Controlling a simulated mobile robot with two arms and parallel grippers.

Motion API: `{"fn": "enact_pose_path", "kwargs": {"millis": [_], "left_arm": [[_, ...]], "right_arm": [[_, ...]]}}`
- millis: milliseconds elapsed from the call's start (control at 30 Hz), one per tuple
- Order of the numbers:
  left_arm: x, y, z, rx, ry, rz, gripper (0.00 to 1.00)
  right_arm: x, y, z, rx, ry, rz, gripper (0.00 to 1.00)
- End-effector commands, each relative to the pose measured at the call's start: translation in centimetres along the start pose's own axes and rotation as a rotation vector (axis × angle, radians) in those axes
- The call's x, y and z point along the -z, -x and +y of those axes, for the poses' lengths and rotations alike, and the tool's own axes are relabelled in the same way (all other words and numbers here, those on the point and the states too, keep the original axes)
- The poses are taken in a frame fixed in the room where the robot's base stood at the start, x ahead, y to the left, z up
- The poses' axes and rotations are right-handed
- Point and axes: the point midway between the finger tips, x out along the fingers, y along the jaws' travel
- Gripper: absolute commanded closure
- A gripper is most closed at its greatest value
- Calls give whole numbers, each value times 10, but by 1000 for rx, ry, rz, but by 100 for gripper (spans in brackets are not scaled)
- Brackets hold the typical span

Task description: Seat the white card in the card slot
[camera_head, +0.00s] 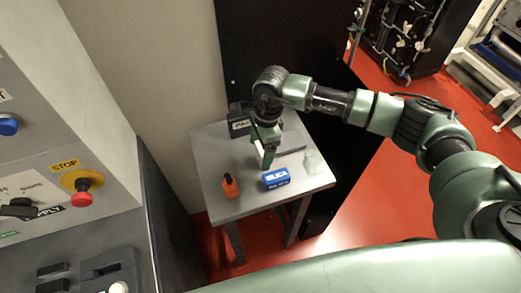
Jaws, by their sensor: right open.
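My right gripper (266,160) is open and points down over the small grey table, close above its top. A thin white piece (258,148), which looks like the white card, shows upright beside the fingers. I cannot tell whether it stands between them or touches them. A black box with a white label (240,122) stands just behind the gripper. No card slot can be told for sure; a dark fitting (108,270) on the cabinet's lower front may hold one. My left gripper is not in view.
The grey table (222,203) carries an orange bottle (231,186), a blue box marked SILICA (276,178) and a pale clear item (314,161). A cabinet with a red stop button (82,198) and a blue button (8,125) stands at left. Red floor is open at right.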

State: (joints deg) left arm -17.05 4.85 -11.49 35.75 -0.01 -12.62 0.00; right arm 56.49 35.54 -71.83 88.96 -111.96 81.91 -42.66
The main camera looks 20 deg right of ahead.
Motion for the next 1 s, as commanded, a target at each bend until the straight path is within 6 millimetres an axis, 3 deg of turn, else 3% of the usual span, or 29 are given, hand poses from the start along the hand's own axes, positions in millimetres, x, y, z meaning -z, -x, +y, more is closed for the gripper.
{"fn": "enact_pose_path", "kwargs": {"millis": [100,267,467,567,833,1000], "left_arm": [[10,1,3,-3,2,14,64],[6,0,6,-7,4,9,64],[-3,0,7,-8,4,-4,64],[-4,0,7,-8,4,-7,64],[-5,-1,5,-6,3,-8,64],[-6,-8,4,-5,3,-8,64]], "right_arm": [[0,-3,0,1,0,0,20],[0,-3,0,1,0,0,23],[0,-3,0,1,0,0,78],[0,-3,0,2,0,0,93],[0,1,-1,3,0,-1,93],[-2,17,-2,5,1,-2,93]]}}
